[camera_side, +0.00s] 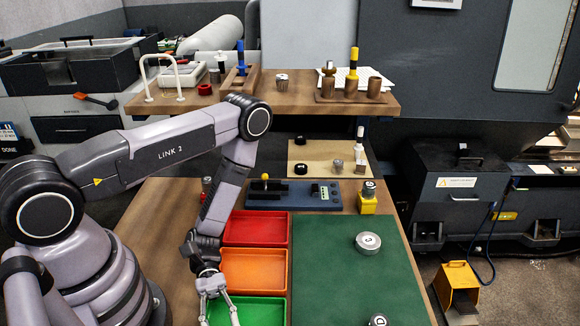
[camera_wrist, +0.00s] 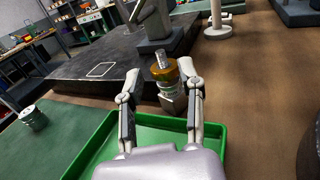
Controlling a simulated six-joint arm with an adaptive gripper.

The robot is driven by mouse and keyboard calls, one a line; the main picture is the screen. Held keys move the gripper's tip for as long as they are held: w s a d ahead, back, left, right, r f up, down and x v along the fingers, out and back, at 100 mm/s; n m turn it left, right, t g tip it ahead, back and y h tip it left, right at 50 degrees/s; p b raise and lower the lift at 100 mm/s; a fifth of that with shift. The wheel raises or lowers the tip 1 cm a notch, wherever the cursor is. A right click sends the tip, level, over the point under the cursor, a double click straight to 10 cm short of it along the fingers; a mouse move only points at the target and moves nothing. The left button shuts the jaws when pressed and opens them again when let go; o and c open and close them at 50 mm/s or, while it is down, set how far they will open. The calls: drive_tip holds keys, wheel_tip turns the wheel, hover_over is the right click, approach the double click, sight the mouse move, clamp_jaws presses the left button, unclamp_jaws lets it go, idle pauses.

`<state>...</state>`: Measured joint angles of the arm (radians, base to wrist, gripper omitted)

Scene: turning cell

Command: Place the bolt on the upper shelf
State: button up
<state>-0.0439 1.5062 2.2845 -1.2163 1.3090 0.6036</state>
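A bolt-like part (camera_wrist: 167,86) with a grey lower body, a gold-brown collar and a silver tip shows upright between my fingers in the wrist view. My gripper (camera_wrist: 160,76) is open, with a visible gap between the left finger and the part; the right finger overlaps its edge, and contact cannot be told. In the side view my gripper (camera_side: 219,309) points down over the green tray (camera_side: 262,306), fingers apart; I cannot make out the part there. The wooden upper shelf (camera_side: 310,101) stands at the back of the bench.
Orange (camera_side: 255,270) and red (camera_side: 256,229) trays lie behind the green one. A green mat (camera_side: 345,280) with metal discs lies right. The shelf's front middle is clear.

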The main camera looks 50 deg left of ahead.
drive_tip(key=v, duration=0.6)
drive_tip(key=shift+w+a+r, duration=0.1)
drive_tip(key=shift+a, duration=0.05)
drive_tip(key=w+a+r+m+t+y, duration=0.1)
drive_tip(key=r+m+y, duration=0.3)
drive_tip(key=r, duration=0.4)
drive_tip(key=w+a+r+m+t+y, duration=0.1)
drive_tip(key=a+r+m+t+y, duration=0.2)
drive_tip(key=r, duration=0.6)
drive_tip(key=w+a+r+m+t+y, duration=0.1)
drive_tip(key=a+r+m+t+y, duration=0.1)
drive_tip(key=a+r+m+y, duration=0.2)
wheel_tip(320, 180, up, 5)
drive_tip(key=m+y, duration=0.1)
drive_tip(key=y, duration=0.2)
drive_tip(key=shift+a+r, duration=0.2)
drive_tip(key=shift+o, duration=0.3)
drive_tip(key=s+a+r+m+t+y, duration=0.1)
drive_tip(key=s+a+r+t+y, duration=0.1)
drive_tip(key=s+r+t, duration=0.2)
wheel_tip(320, 180, up, 3)
drive_tip(key=shift+a+r+t+y, duration=0.2)
drive_tip(key=shift+a+t+y, duration=0.15)
drive_tip(key=shift+t, duration=0.85)
drive_tip(key=o, duration=0.4)
drive_tip(key=shift+s+r, duration=0.1)
drive_tip(key=shift+r, duration=0.05)
drive_tip(key=shift+o, duration=0.6)
